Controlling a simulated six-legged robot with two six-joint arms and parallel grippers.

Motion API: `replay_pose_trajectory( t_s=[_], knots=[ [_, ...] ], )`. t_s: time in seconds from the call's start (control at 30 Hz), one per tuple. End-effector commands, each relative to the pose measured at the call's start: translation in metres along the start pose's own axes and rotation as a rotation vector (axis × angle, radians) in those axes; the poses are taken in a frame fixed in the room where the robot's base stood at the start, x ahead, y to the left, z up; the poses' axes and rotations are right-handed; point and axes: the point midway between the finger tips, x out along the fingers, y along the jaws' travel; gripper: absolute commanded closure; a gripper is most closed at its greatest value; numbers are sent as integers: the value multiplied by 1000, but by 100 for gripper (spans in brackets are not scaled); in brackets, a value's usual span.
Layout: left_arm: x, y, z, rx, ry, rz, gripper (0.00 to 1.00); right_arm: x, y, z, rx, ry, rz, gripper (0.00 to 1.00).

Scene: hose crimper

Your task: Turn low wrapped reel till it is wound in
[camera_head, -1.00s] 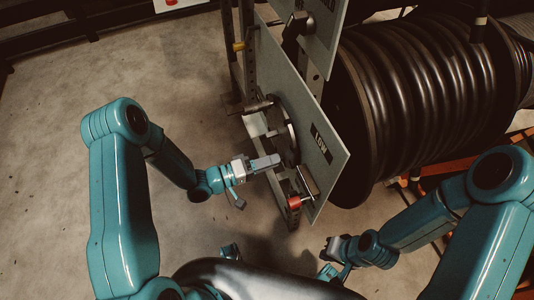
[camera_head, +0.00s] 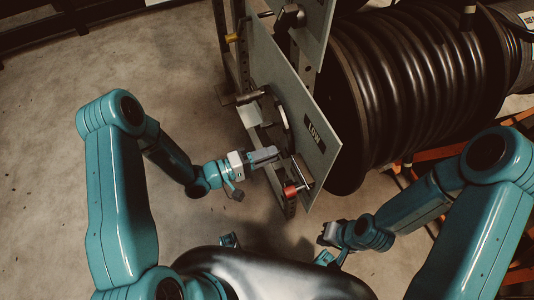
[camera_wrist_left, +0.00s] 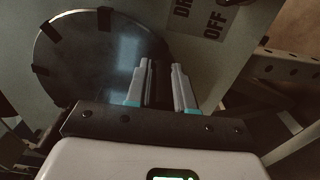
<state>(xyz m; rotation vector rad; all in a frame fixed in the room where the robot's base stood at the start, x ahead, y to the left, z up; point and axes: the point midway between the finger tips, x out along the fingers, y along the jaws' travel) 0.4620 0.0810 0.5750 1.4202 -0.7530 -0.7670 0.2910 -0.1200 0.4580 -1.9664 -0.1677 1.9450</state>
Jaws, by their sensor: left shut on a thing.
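The handle's far end is hidden. My right gripper (camera_head: 328,235) is low and apart from the panel; its jaws are too small to judge.
A red knob (camera_head: 290,190) on a lever sticks out below my left gripper. A metal bar (camera_head: 248,95) and a yellow knob (camera_head: 232,38) are on the frame above. Orange rails (camera_head: 440,155) run under the reel. Bare floor (camera_head: 120,60) lies to the left.

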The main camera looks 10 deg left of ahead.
Motion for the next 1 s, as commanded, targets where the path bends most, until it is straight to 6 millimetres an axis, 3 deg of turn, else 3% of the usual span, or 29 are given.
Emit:
replay_pose_trajectory(
  t_s=[0.03,0.07,0.1,0.13,0.67,0.77,1.0],
  knots=[
    [-1,-1,2,-10,-2,-3,100,0,0,0,0,0,0,100],
    [-1,-1,2,-10,-2,-3,68,0,0,0,0,0,0,100],
    [-1,-1,2,-9,-2,-3,55,0,0,0,0,0,0,100],
    [-1,-1,2,-9,-2,-2,52,0,0,0,0,0,0,100],
    [-6,0,0,-2,1,0,52,-1,0,0,0,0,0,100],
    [-22,1,-1,-4,4,-1,52,-2,-1,0,0,0,0,100],
    [-85,1,-1,-4,8,-2,52,-7,-3,0,0,0,0,100]
  ],
)
